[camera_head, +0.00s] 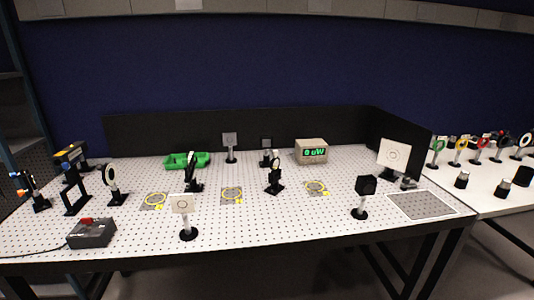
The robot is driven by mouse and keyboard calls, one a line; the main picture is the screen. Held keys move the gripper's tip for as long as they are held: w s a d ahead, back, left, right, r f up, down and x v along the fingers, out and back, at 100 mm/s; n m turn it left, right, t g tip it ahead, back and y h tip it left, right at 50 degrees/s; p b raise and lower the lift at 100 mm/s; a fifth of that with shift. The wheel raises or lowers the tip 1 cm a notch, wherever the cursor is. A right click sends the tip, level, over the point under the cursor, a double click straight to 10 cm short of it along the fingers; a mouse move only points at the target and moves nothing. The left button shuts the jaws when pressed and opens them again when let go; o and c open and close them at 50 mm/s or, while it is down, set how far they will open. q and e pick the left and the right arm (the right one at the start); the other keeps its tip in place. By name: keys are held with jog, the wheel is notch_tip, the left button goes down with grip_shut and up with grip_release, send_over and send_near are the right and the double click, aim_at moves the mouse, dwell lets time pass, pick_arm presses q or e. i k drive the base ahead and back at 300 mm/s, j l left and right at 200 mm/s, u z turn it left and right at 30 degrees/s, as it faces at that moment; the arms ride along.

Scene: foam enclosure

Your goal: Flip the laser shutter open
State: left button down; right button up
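A dark box with yellow labels (70,155), which looks like the laser, stands at the left end of the white perforated table (260,222). Just in front of it stands an upright black frame-like piece (75,198), which may be the shutter. At this size I cannot tell whether its flap is up or down. A grey box with a red top button (92,232) sits at the front left corner, with a cable running left. A meter (312,151) at the back reads "0 uW" in green. Neither of my grippers is in view.
Several post-mounted optics stand across the table, including a round mount (112,180) near the laser and a white target card (183,204) at front. A green tray (187,160) lies at the back. Black panels (240,131) wall the rear. A side table (500,185) is at right.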

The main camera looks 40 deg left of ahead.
aim_at(70, 175)
jog(key=u, duration=2.6)
jog(key=i+j+z, duration=0.35)
jog(key=i+j, duration=0.15)
jog(key=i+j+z, duration=0.2)
jog(key=j, duration=0.2)
jog(key=i+j+z, duration=0.35)
jog(key=j, duration=0.4)
jog(key=i+j+z, duration=0.2)
jog(key=j, duration=0.2)
